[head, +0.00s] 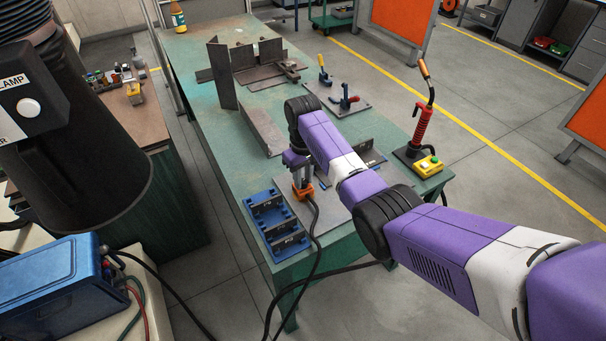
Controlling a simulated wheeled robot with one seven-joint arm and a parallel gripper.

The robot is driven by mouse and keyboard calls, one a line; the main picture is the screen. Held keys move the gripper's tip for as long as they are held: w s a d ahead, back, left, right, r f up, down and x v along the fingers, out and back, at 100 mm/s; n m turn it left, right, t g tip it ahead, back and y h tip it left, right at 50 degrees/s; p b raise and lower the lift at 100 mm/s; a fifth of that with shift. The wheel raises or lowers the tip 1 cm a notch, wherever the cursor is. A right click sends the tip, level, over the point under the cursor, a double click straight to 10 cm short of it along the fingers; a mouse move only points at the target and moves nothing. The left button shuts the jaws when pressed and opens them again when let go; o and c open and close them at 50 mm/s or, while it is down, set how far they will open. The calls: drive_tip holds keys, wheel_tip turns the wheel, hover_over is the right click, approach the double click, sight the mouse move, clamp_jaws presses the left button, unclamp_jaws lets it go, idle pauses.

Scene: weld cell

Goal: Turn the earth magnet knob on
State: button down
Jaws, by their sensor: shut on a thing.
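The earth magnet (304,192) is an orange block with a black cable, sitting on a grey steel plate (328,196) near the front of the green welding table. My gripper (299,178) points down directly over it at the end of my purple and white arm. Its fingers are shut on the knob on top of the magnet. The knob is mostly hidden by the fingers, so its turn position cannot be told.
A blue rack (250,208) with dark blocks stands close left of the magnet. A black cable runs off the table's front. Right are a red-handled torch stand (420,128) and a yellow button box (428,166). Steel plates and toggle clamps (345,100) lie farther back.

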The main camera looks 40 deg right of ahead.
sight(303, 181)
drive_tip(key=m+p, duration=0.1)
drive_tip(key=m, duration=0.4)
drive_tip(key=shift+m, duration=0.4)
drive_tip(key=shift+p, duration=0.3)
drive_tip(key=c, duration=1.1)
unclamp_jaws()
drive_tip(key=shift+c, duration=0.2)
drive_tip(key=shift+r+b, duration=0.35)
drive_tip(key=shift+r, duration=3.6)
